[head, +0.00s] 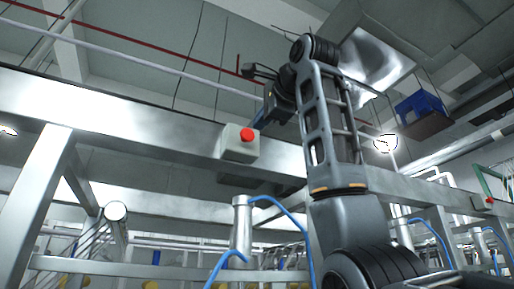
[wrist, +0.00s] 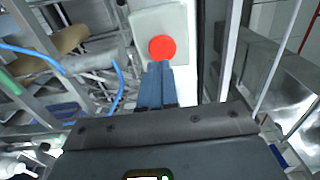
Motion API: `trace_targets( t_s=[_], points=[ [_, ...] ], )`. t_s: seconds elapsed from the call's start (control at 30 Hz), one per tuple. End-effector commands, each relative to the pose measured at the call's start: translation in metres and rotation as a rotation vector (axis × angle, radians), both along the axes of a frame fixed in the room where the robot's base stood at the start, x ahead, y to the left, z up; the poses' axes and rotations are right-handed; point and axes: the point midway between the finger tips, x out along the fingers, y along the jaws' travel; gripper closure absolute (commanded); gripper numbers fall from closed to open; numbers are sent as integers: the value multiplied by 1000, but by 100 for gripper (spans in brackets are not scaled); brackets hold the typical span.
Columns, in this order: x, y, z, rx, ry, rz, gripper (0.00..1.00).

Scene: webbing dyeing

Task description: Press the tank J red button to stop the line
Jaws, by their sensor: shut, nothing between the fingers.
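The red button (head: 247,134) sits on a pale control box (head: 232,146) fixed to the front of a metal beam. No tank letter is readable on it. In the wrist view the round red button (wrist: 162,48) shows on its box (wrist: 147,22), just beyond my fingertips. My gripper (wrist: 157,68) is shut and empty, its bluish fingers pointing at the lower edge of the button. Whether the tips touch it cannot be told. In the head view my gripper (head: 266,112) is just up and right of the button.
The long metal beam (head: 130,122) runs behind the box. Blue hoses (head: 285,211) and a metal cylinder (head: 241,225) are below. Another small red button (head: 489,200) shows on the beam at the far right. Open space lies above the beam.

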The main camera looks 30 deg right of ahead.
Motion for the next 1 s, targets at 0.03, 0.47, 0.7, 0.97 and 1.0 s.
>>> trace_targets(
  t_s=[0.03,0.47,0.7,0.97,1.0],
  points=[
    [-9,1,0,0,-7,2,100],
    [-70,1,1,-1,-8,2,100],
    [-78,1,2,-1,-6,2,100],
    [-77,1,2,-1,-6,2,100],
    [-77,1,2,-1,-6,2,100]
  ],
)
